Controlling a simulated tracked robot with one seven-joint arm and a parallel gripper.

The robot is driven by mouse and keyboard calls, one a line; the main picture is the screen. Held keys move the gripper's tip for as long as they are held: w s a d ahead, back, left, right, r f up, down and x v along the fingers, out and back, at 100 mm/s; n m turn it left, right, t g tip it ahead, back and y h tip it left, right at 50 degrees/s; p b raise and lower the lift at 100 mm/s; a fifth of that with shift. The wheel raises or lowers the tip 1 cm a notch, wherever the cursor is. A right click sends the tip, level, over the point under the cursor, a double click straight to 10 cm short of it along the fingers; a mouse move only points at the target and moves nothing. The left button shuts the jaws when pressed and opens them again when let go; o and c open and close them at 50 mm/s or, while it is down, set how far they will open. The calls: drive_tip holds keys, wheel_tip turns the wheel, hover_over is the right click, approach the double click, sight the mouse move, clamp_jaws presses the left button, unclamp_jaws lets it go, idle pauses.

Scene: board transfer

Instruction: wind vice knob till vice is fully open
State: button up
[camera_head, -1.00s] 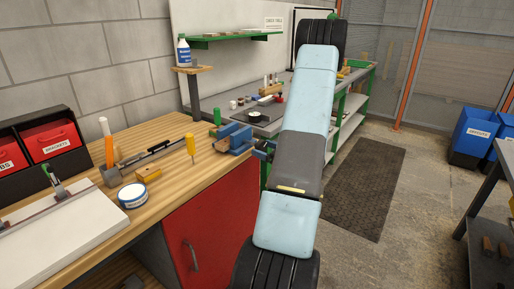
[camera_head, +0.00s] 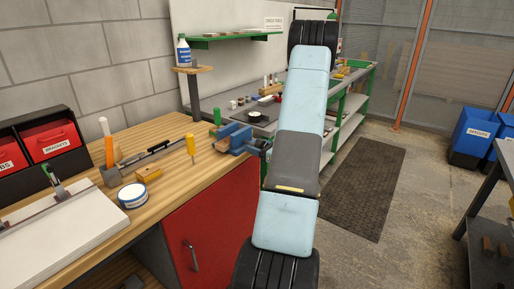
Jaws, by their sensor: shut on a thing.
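The blue vice (camera_head: 229,138) is fixed at the right front corner of the wooden workbench (camera_head: 75,228). Its jaw gap is too small to judge here. My gripper (camera_head: 263,148) shows only as a small dark part at the vice's right end, beside my pale blue and grey arm. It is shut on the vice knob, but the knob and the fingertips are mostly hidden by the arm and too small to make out.
A red cabinet door (camera_head: 205,225) is below. Floor around the dark mat (camera_head: 365,185) is clear.

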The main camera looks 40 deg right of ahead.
drive_tip(key=c, duration=0.4)
drive_tip(key=shift+n, duration=0.4)
drive_tip(key=n, duration=0.5)
drive_tip(key=shift+n, duration=0.3)
drive_tip(key=n, duration=0.5)
drive_tip(key=shift+n, duration=0.4)
drive_tip(key=o, duration=1)
drive_tip(key=shift+d, duration=0.1)
